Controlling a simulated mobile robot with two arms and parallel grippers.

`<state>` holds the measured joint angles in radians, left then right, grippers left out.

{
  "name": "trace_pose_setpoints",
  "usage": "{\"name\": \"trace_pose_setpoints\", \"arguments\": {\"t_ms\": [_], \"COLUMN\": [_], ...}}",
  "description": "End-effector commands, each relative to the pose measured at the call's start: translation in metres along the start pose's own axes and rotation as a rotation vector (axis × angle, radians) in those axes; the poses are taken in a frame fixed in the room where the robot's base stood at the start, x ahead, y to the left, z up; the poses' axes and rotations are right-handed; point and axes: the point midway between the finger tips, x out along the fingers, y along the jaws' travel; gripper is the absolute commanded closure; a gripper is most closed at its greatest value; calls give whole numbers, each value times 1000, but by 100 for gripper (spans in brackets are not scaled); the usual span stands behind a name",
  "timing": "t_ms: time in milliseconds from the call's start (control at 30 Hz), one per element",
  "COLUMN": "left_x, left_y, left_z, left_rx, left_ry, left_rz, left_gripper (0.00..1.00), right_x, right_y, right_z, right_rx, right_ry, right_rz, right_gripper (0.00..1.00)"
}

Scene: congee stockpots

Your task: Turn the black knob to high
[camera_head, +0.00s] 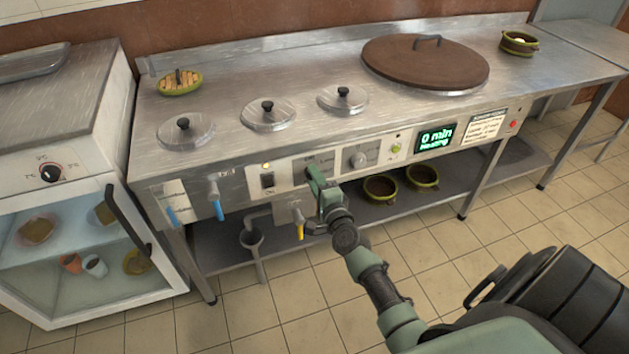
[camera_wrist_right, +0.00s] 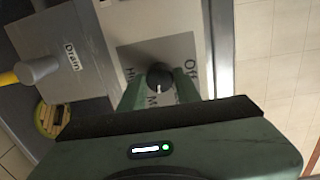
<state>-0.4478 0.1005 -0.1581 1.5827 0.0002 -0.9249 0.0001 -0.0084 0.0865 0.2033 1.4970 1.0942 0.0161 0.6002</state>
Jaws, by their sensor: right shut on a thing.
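The black knob (camera_wrist_right: 160,76) is on the light control plate in the right wrist view. Its white pointer mark faces down in that picture, toward a label starting with "M". An "Off" label is on the right of the knob and what looks like a "Hi" label is on the left. My right gripper (camera_head: 314,174) is at the front panel of the steel counter, its fingers on either side of the knob and shut on it. In the head view the gripper hides the knob. My left gripper is not in view.
The steel counter (camera_head: 230,85) carries several lidded pots and a large brown lid (camera_head: 425,65). Beside my gripper are a black switch (camera_head: 267,180), a grey dial (camera_head: 358,159) and a yellow-handled drain tap (camera_head: 300,230). A glass-fronted cabinet (camera_head: 85,245) stands at left.

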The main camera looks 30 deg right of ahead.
Motion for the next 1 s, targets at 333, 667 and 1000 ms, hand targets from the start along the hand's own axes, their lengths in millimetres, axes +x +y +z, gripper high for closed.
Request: {"name": "trace_pose_setpoints", "arguments": {"t_ms": [333, 667, 1000], "left_x": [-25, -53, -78], "left_y": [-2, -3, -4], "left_z": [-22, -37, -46], "left_rx": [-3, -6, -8], "left_ry": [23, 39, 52], "left_rz": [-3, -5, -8], "left_gripper": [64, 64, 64], "right_x": [0, 0, 0], "right_y": [3, 3, 2], "right_z": [-1, -1, -2], "right_rx": [329, 644, 963], "right_ry": [-18, -36, -53], "right_rz": [-1, -4, -9], "right_gripper": [100, 100, 100]}}
